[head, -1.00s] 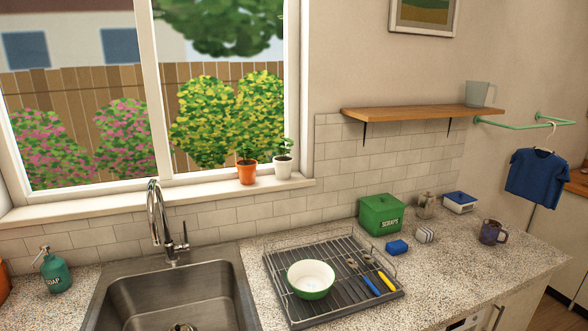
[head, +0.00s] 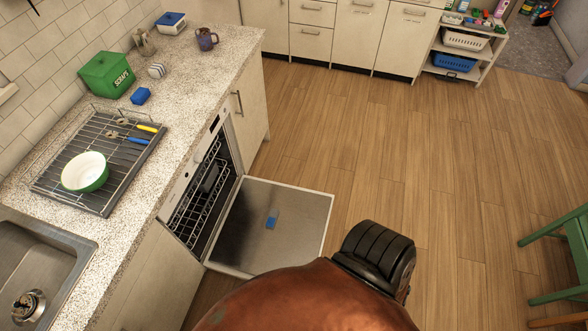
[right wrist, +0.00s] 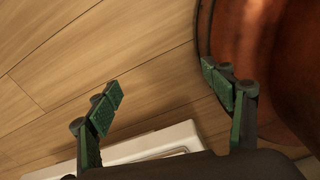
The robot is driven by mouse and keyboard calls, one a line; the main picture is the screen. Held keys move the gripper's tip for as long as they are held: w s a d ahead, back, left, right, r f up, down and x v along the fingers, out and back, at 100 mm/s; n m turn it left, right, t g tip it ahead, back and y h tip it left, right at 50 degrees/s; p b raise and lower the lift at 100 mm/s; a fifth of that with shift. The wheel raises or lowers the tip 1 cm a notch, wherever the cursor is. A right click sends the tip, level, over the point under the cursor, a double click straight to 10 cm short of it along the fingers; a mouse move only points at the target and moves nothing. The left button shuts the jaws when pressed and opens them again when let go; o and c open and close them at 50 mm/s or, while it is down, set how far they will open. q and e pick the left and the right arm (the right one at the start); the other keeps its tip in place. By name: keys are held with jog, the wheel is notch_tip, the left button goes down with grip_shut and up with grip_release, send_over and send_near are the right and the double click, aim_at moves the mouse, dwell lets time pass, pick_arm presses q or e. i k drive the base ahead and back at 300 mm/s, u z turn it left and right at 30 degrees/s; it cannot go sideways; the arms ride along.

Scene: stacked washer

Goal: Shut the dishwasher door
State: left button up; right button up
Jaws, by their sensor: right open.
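The dishwasher (head: 200,190) is built in under the counter, with its wire rack visible inside. Its door (head: 295,215) is folded down, lying about level out over the floor, with a small blue patch on its inner face. My right gripper (right wrist: 163,85) shows in the right wrist view, open, with its green-padded fingers apart and nothing between them. Wooden floor lies beyond the fingers. A white edge (right wrist: 165,142) shows low in that view; I cannot tell for sure whether it is the door. My left gripper is not in view.
The counter (head: 215,60) holds a dish rack (head: 105,205) with a bowl, a green scraps box (head: 107,75) and a mug (head: 207,39). A green chair (head: 560,235) stands at the right. Open wooden floor (head: 400,150) lies between the chair and the dishwasher.

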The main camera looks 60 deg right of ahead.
aim_at(243, 247)
jog(key=u, duration=1.05)
jog(key=k, duration=1.25)
jog(key=z, duration=1.7)
jog(key=i, duration=0.5)
jog(key=u, duration=0.05)
